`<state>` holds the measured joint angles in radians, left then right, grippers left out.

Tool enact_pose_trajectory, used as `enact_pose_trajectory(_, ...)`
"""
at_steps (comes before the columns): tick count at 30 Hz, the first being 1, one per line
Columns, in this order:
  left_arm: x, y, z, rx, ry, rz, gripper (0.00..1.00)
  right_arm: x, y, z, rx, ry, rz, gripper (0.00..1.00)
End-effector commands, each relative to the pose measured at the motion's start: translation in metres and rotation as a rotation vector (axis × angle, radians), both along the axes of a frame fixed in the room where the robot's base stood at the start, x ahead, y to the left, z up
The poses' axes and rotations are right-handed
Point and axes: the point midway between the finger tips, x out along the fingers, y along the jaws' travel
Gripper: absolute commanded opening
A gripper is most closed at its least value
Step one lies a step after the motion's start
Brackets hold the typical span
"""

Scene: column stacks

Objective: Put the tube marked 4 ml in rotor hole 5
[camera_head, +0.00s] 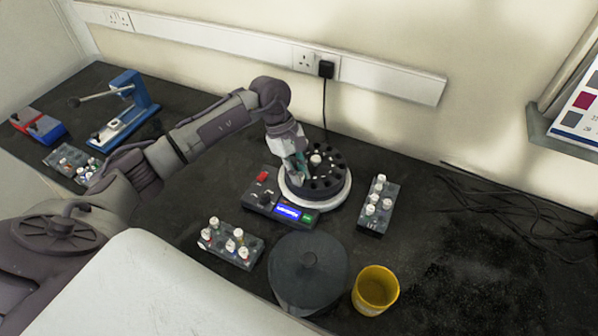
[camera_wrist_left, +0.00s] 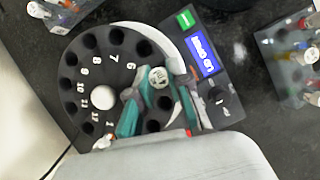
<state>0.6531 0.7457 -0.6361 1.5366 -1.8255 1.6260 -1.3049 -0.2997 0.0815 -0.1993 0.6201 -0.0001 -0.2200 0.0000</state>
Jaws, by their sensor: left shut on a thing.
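The centrifuge rotor (camera_head: 322,184) is a black numbered disc with dark holes, inside a white rim. It also fills the left of the wrist view (camera_wrist_left: 108,68). My left gripper (camera_head: 301,177) is over the rotor's left side. In the wrist view its teal fingers (camera_wrist_left: 155,100) are shut on a tube with a white cap (camera_wrist_left: 158,77). The cap is above the rotor near the holes on the display side; its marking is too blurred to read. I cannot tell whether the tube's lower end is in a hole. The number 5 is not readable. My right gripper is not in view.
The control box (camera_head: 279,209) with a lit display adjoins the rotor. Tube racks stand at front left (camera_head: 222,246) and right (camera_head: 370,222). A dark round lid (camera_head: 308,280) and a yellow cup (camera_head: 375,291) are in front. A blue press (camera_head: 132,90) stands far left.

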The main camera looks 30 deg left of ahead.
Motion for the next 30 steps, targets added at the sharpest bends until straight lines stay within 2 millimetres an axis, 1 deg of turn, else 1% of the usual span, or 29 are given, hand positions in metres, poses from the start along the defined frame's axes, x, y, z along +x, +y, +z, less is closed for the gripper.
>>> enact_pose_trajectory(6, 0.0001, 0.0001, 0.0001, 0.000, 0.000, 0.000, 0.07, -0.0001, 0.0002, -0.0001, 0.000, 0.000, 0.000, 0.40)
enact_pose_trajectory(7, 0.0001, 0.0001, 0.0000, 0.000, 0.000, 0.000, 0.20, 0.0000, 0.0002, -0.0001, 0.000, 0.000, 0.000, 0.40)
enact_pose_trajectory(12, 0.0001, 0.0000, 0.0000, 0.000, 0.000, 0.000, 0.47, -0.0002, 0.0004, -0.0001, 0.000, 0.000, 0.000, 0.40)
enact_pose_trajectory(18, 0.0001, 0.0000, 0.0000, 0.000, 0.000, 0.000, 0.47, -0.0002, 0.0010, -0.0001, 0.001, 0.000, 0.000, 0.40)
enact_pose_trajectory(19, 0.0001, 0.0000, 0.0000, 0.000, 0.000, 0.000, 0.51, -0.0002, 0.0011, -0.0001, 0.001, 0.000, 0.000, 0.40)
enact_pose_trajectory(21, 0.0001, -0.0001, -0.0001, 0.000, 0.000, 0.000, 0.62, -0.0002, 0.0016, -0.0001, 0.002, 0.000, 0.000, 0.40)
enact_pose_trajectory(22, 0.0001, -0.0001, -0.0001, 0.000, 0.000, 0.000, 0.64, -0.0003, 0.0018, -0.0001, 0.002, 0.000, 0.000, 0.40)
enact_pose_trajectory(30, 0.0001, -0.0001, -0.0001, 0.000, 0.000, 0.000, 0.64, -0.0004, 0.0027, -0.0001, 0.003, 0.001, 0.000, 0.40)
